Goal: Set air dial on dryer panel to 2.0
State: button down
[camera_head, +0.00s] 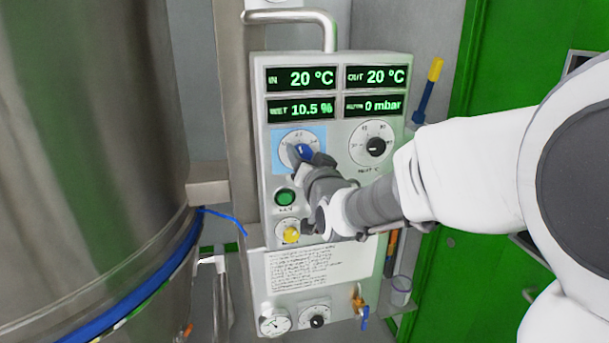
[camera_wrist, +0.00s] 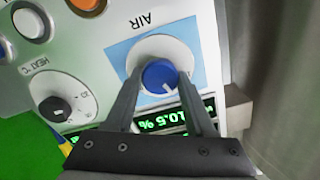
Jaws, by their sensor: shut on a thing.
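The dryer panel (camera_head: 320,200) is a pale upright box with several green displays at its top. The air dial (camera_head: 304,152) is a blue knob on a white disc over a light blue square, at the panel's upper left.
A black heat dial (camera_head: 376,146) is right of the air dial. A green button (camera_head: 285,197) and a yellow knob (camera_head: 291,235) are below it. A steel vessel (camera_head: 90,150) fills the left. A yellow-and-blue tool (camera_head: 428,90) stands at the panel's right.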

jog(key=shift+m+b, duration=1.8)
jog(key=shift+m, duration=0.1)
jog(key=shift+c, duration=1.3)
grip_release()
jog(key=b+v, duration=0.1)
jog(key=v, duration=1.6)
jog(key=shift+s, duration=0.2)
jog(key=shift+d, duration=0.15)
